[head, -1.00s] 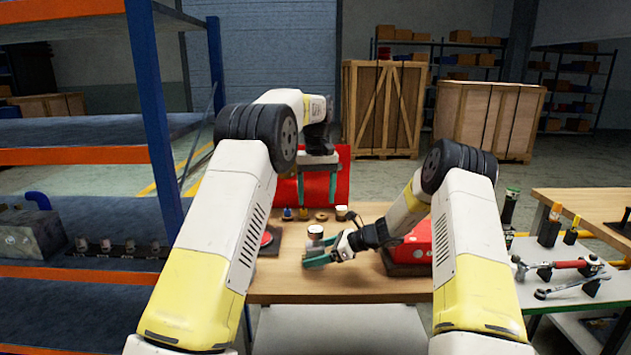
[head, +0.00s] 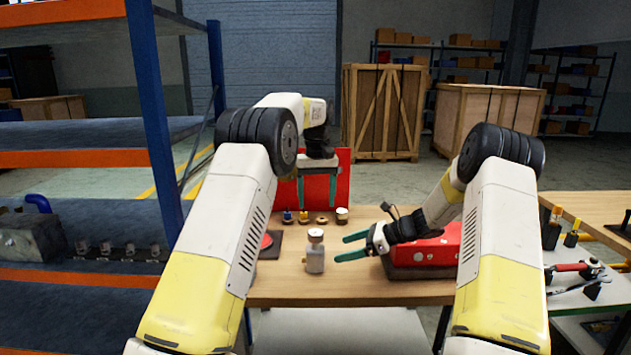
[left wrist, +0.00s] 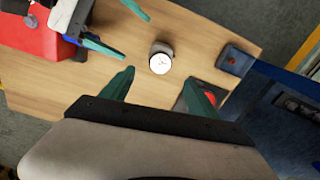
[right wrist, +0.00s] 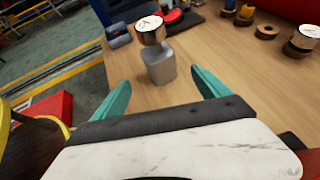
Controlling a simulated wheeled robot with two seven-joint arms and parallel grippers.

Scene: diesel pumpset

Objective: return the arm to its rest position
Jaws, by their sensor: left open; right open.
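My right gripper (head: 350,247) is open and empty. Its two green fingers point left, just right of a small grey bottle with a white-topped cap (head: 315,251), apart from it. The bottle stands upright on the wooden table (head: 350,290); it also shows ahead of the right fingers in the right wrist view (right wrist: 158,62) and from above in the left wrist view (left wrist: 161,58). My left gripper (head: 316,188) is open and empty, raised above the table's far part with its fingers pointing down, in front of a red panel (head: 340,180).
A red box on a dark base (head: 425,255) stands close beneath my right wrist. Several small parts (head: 303,217) line the table's back. A red button on a dark plate (head: 267,241) sits left, partly behind my left arm. A tool table (head: 590,290) stands right, a blue-orange shelf (head: 80,145) left.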

